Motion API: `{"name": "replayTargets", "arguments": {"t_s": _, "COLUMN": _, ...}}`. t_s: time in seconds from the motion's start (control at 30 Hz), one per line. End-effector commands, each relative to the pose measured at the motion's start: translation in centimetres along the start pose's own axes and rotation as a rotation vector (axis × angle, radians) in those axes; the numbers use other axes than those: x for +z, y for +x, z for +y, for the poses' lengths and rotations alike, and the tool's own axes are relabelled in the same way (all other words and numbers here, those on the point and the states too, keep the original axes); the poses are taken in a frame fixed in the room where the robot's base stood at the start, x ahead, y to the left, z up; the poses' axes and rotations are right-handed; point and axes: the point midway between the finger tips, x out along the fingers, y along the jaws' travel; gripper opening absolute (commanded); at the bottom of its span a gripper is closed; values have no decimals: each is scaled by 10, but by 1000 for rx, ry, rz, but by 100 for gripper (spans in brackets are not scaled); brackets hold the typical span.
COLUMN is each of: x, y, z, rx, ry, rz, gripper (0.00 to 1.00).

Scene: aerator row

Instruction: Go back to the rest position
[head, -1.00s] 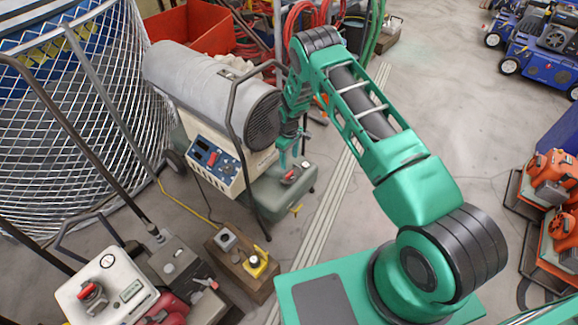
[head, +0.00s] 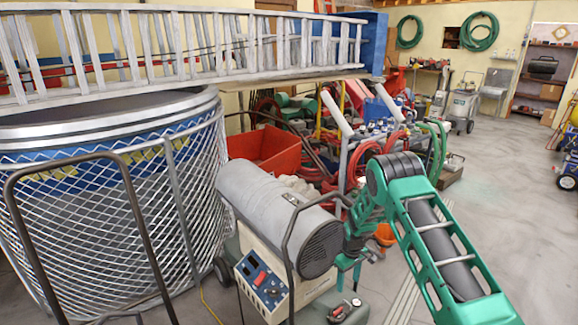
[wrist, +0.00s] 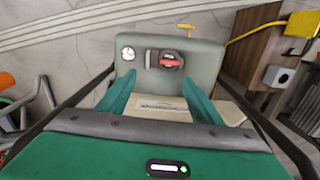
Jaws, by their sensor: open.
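My gripper (head: 349,278) points down with its two green fingers apart and nothing between them. In the wrist view the fingers (wrist: 159,80) spread over a grey-green box. This box (wrist: 205,62) has a red and black knob (wrist: 170,60), a round white gauge (wrist: 127,53) and a yellow valve handle (wrist: 186,27). The knob lies beyond the fingertips, apart from them. In the head view the box (head: 358,314) is cut off by the bottom edge, with my gripper above it. My arm reaches in from the lower right.
A grey cylindrical heater (head: 270,215) with a dark handle frame stands close left of my gripper. A large mesh cage (head: 110,230) fills the left. A red bin (head: 265,150) and hoses (head: 362,160) are behind. Open floor (head: 500,220) lies to the right.

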Motion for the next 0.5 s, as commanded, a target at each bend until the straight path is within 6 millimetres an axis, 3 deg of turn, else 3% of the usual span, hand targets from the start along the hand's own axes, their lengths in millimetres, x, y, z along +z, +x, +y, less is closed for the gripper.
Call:
{"name": "replayTargets", "arguments": {"t_s": 0.03, "x": 6, "y": -25, "z": 10, "rx": 9, "ry": 28, "rz": 2, "gripper": 59}}
{"name": "replayTargets", "arguments": {"t_s": 0.1, "x": 17, "y": -56, "z": 20, "rx": 17, "ry": 71, "rz": -1, "gripper": 59}}
{"name": "replayTargets", "arguments": {"t_s": 0.27, "x": 48, "y": -122, "z": 39, "rx": 34, "ry": 168, "rz": -9, "gripper": 59}}
{"name": "replayTargets", "arguments": {"t_s": 0.5, "x": 107, "y": -213, "z": 53, "rx": 50, "ry": 315, "rz": -18, "gripper": 59}}
